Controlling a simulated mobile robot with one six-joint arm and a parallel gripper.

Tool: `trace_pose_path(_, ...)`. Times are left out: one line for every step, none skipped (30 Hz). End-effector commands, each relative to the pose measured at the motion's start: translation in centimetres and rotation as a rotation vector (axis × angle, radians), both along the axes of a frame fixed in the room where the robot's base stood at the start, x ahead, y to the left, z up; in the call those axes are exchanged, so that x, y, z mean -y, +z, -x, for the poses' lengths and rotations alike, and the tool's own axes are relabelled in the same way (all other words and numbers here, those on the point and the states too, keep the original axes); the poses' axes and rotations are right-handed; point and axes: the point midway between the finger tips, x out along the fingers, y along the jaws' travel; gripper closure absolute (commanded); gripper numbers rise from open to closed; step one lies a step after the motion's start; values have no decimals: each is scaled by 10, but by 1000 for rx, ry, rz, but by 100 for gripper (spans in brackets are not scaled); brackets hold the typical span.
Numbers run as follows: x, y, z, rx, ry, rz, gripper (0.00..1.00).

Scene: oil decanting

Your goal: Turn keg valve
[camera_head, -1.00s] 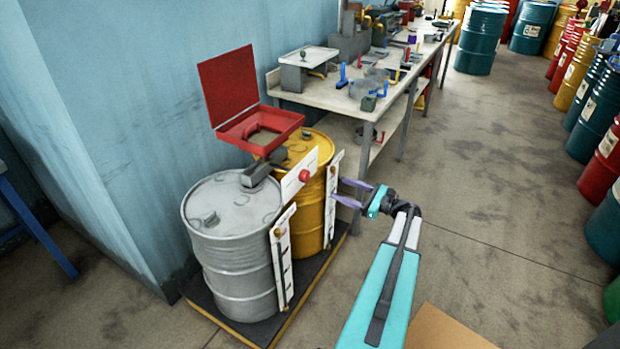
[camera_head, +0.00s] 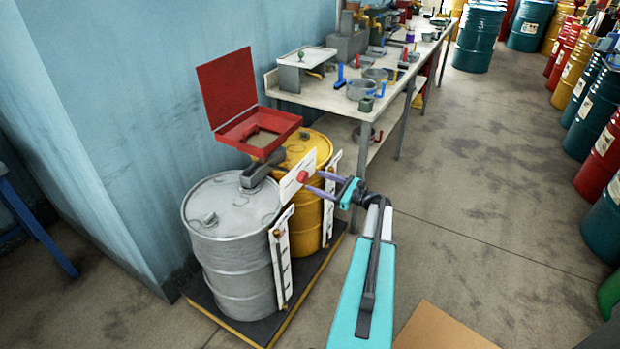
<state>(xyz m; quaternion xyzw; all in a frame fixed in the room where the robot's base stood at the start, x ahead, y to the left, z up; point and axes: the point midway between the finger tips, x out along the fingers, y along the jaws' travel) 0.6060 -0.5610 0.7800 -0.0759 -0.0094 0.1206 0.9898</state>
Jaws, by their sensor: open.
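A grey keg (camera_head: 230,250) and a yellow keg (camera_head: 308,208) stand side by side on a dark pallet. A red round knob (camera_head: 303,176) sits on a white plate (camera_head: 291,187) at the front of the kegs; it looks like the valve handle, though its link to a keg is hidden. My gripper (camera_head: 313,181) has two purple fingers that are open and point left at the knob. The fingertips are right beside the knob; I cannot tell whether they touch it. Two upright white gauge strips stand on the kegs' front sides, one on the grey keg (camera_head: 281,262), one on the yellow (camera_head: 330,205).
An open red box (camera_head: 258,128) with a raised lid sits above the kegs by the blue wall. A long workbench (camera_head: 340,100) with tools runs behind. More barrels (camera_head: 600,140) line the right side. A brown board (camera_head: 440,330) lies at the bottom right. The central floor is clear.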

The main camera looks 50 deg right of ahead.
Motion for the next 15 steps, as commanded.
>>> trace_pose_path(-2, 1, -8, 0, 3, 0, 41)
trace_pose_path(-3, 1, -12, -1, 2, -1, 41)
trace_pose_path(-4, 1, -17, -1, 2, -1, 41)
trace_pose_path(-5, 1, -20, 0, 1, -1, 41)
trace_pose_path(-5, 1, -24, 0, 1, -1, 41)
trace_pose_path(-7, 1, -28, -1, 2, -1, 41)
trace_pose_path(-7, 1, -31, 0, 2, -1, 41)
trace_pose_path(-8, 1, -33, 1, 1, -1, 41)
trace_pose_path(-8, 0, -35, 0, 1, -1, 41)
trace_pose_path(-9, 0, -37, 0, 0, -1, 41)
trace_pose_path(-9, 0, -38, 0, 0, -1, 41)
trace_pose_path(-9, 0, -39, 0, 0, -1, 41)
trace_pose_path(-10, 0, -40, 0, -1, -1, 41)
trace_pose_path(-10, 0, -40, 0, -1, -1, 41)
trace_pose_path(-10, 0, -41, 0, -1, -1, 41)
